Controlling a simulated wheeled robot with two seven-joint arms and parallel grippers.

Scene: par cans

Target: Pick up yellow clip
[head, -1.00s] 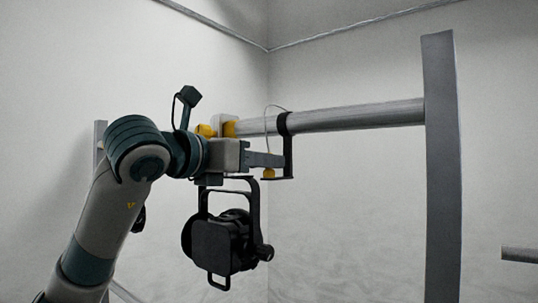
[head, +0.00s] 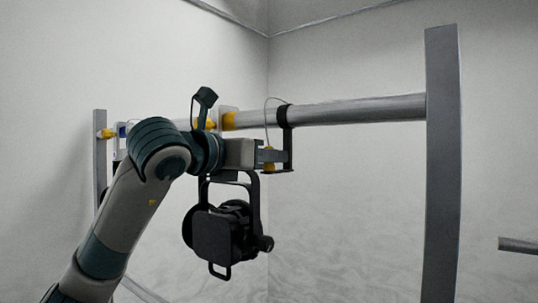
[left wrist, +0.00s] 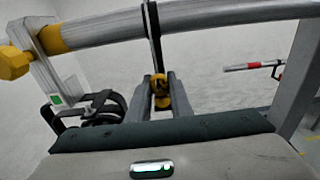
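A small yellow clip (head: 268,165) hangs beside the black hook bracket (head: 288,140) on the grey pipe, below a thin pale cable loop. My left gripper (head: 272,157) reaches it from the left and partly covers it in the head view. In the left wrist view the yellow clip (left wrist: 161,98), with dark parts, lies between the two grey fingertips (left wrist: 160,86). The fingers stand apart on either side of it; firm contact is not clear. My right gripper is in neither view.
The grey pipe (head: 355,110) runs across to an upright post (head: 442,170) at the right. A black par can (head: 218,235) hangs just below my left gripper. Yellow knobs (head: 229,121) sit on the pipe, close to my wrist.

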